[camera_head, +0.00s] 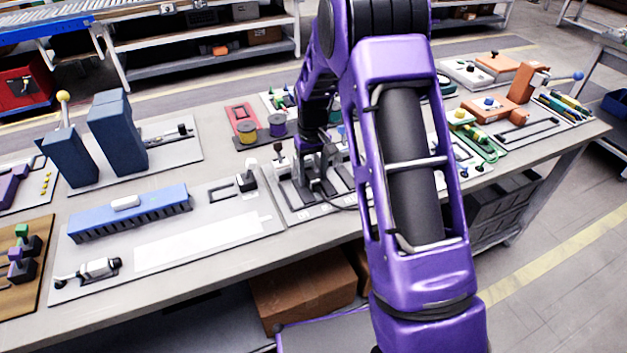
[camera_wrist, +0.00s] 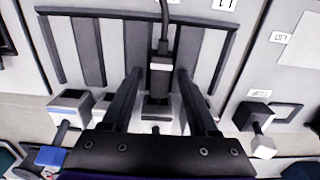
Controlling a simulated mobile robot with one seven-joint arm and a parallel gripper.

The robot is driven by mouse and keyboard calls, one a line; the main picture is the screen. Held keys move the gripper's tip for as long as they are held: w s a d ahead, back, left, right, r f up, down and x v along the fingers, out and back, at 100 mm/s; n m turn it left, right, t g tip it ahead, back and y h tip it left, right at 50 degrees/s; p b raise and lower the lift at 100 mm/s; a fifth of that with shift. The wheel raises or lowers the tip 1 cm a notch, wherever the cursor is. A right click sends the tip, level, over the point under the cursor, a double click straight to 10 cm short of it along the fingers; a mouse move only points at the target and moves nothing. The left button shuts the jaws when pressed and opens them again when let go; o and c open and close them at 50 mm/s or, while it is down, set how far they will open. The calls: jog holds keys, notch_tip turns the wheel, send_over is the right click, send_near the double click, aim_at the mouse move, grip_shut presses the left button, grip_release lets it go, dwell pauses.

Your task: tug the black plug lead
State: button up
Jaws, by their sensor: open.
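The black plug (camera_wrist: 158,62) with its lead (camera_wrist: 163,18) shows in the wrist view, the lead running from the plug up past the top edge. My gripper (camera_wrist: 160,74) is open, with one dark finger on each side of the plug and a visible gap to each. The plug seems to stand between the fingers; I cannot tell whether they are level with it in depth. In the head view my gripper (camera_head: 312,178) points down at a grey panel on the bench, and the dark lead (camera_head: 343,208) curves out to its right. The plug is hard to make out there.
A slotted panel (camera_wrist: 75,50) lies under the lead. Close by are a blue-topped switch (camera_wrist: 70,110) at left and a white-knobbed lever (camera_wrist: 262,145) at right. In the head view, spools (camera_head: 277,125), a blue bar unit (camera_head: 130,212) and tall blue blocks (camera_head: 116,130) stand on the bench.

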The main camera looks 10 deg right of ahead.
aim_at(312, 176)
jog(key=shift+r+p, duration=2.35)
jog(key=shift+r, duration=1.2)
jog(key=shift+a, duration=0.1)
